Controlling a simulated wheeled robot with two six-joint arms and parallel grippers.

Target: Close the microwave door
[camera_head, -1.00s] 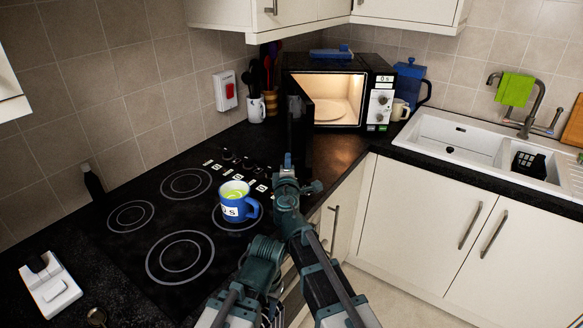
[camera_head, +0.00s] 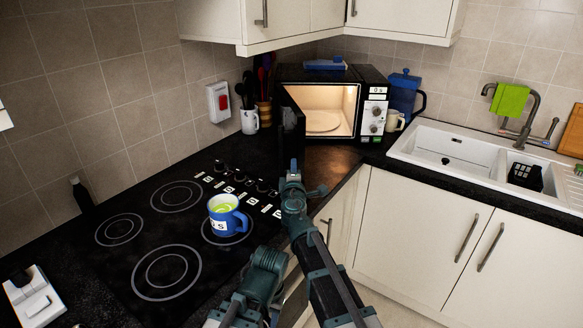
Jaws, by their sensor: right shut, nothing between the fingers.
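The microwave (camera_head: 341,72) stands in the back corner of the worktop. It is lit inside, and a round plate (camera_head: 322,121) shows in it. Its dark door (camera_head: 291,128) is open, swung out toward me from the left side of the opening. My right gripper (camera_head: 294,168) is shut and empty, in front of and below the door's lower edge in the picture. I cannot tell if it touches the door. My left arm comes in low in the middle, and its fingertips (camera_head: 268,258) are too unclear to read.
A blue mug (camera_head: 226,216) with something green inside stands on the black hob (camera_head: 120,262), left of my right gripper. A white utensil mug (camera_head: 249,121) is left of the door. A white mug (camera_head: 394,121) and blue jug (camera_head: 405,94) stand right of the microwave. The sink (camera_head: 470,146) is further right.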

